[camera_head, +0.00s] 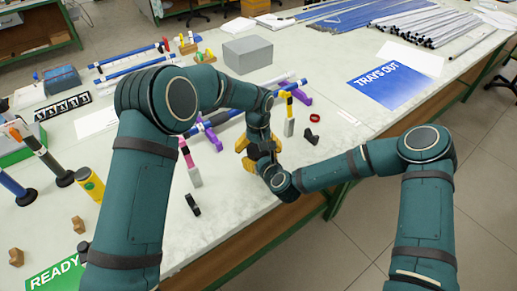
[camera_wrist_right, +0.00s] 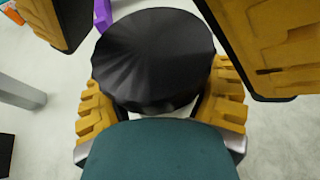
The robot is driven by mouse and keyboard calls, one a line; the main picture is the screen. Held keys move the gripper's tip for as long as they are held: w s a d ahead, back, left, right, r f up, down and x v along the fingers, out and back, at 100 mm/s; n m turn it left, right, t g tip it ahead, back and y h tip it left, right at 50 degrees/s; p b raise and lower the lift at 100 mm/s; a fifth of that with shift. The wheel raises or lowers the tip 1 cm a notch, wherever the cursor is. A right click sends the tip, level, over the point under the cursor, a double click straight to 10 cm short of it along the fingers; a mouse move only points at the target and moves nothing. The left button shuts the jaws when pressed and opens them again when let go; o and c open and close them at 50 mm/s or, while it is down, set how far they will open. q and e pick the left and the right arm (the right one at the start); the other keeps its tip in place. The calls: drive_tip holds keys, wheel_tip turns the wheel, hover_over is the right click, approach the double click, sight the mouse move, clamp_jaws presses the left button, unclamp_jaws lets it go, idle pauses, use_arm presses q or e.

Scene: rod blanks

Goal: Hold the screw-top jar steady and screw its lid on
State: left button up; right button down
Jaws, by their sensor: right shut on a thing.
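The black round lid (camera_wrist_right: 153,55) is seen from above in the right wrist view. It sits over the jar, of which only a thin pale strip (camera_wrist_right: 172,113) shows below its edge. My right gripper (camera_wrist_right: 160,98) has its yellow fingers on both sides of the jar under the lid and is shut on it. My left gripper (camera_head: 258,144) comes down from above. Its fingers are spread wide at either side of the lid, with a visible gap on the left side. In the head view the jar and lid are hidden among the grippers.
Close by on the table (camera_head: 245,208) lie a red ring (camera_head: 315,117), a small black part (camera_head: 312,136) and another black part (camera_head: 193,205). Rods on purple stands (camera_head: 303,95), a grey box (camera_head: 248,54) and a blue tray mat (camera_head: 388,85) are farther back.

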use_arm(q)
drive_tip(key=shift+r, duration=0.1)
drive_tip(key=shift+r, duration=2.2)
wheel_tip(320, 180, up, 12)
drive_tip(key=shift+w, duration=0.2)
use_arm(e)
unclamp_jaws()
drive_tip(key=v, duration=1.2)
